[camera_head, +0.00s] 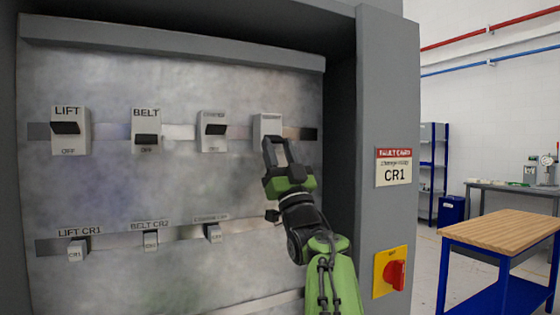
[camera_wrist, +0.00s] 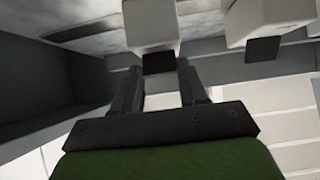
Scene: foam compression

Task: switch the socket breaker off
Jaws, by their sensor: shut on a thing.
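The fourth breaker (camera_head: 268,122) stands at the right end of the top row, a white block whose label I cannot read. No other top-row label reads as socket, so I cannot confirm its name. My gripper (camera_head: 277,148) is at its lower front and hides its lever in the head view. In the wrist view, my gripper (camera_wrist: 158,72) has its two fingers on either side of the dark lever (camera_wrist: 158,63) below the white breaker body (camera_wrist: 150,25). The fingers are shut on this lever. Its up or down position is hard to tell.
The top row also holds the LIFT breaker (camera_head: 70,140), the BELT breaker (camera_head: 146,124) and a third breaker (camera_head: 212,142) with a blurred label. Small tagged switches sit below. The cabinet's right wall stands close to my arm. A red rotary switch (camera_head: 395,274) is outside it.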

